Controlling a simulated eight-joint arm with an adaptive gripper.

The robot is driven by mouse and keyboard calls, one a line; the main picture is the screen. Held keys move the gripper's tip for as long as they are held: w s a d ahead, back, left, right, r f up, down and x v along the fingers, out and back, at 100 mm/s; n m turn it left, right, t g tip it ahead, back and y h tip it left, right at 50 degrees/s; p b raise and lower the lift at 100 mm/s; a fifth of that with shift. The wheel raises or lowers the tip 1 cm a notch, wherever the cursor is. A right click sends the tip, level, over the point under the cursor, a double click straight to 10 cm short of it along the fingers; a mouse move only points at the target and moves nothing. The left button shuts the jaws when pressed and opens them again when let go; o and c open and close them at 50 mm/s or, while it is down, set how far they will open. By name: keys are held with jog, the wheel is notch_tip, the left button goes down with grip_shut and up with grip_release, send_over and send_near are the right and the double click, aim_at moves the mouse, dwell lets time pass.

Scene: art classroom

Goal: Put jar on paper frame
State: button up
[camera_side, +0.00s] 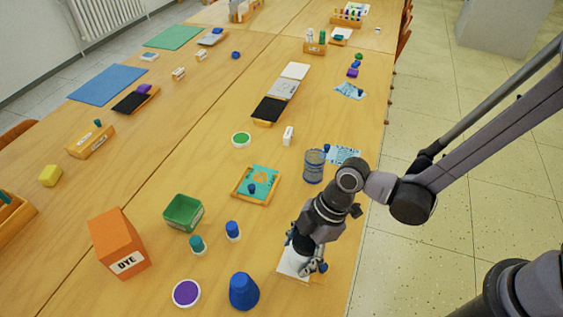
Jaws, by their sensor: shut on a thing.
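My gripper (306,262) points down, low over the front right part of the table, and is shut. Its fingers hide most of what it holds, so I cannot tell whether that is a jar. A white sheet with a tan edge (287,276), perhaps the paper frame, lies right under the gripper and is partly covered by it. A small blue jar with a white band (232,230) and a teal one (197,244) stand to the left. A ribbed, see-through blue jar (313,167) stands behind my gripper. A wooden frame with a teal picture (239,187) lies further left.
A patterned blue sheet (345,155) lies near the right edge. The table's right edge is close to my gripper.

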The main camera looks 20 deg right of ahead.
jog(key=shift+f, duration=0.45)
jog(key=o, duration=1.4)
jog(key=shift+o, duration=0.2)
jog(key=shift+r, duration=0.15)
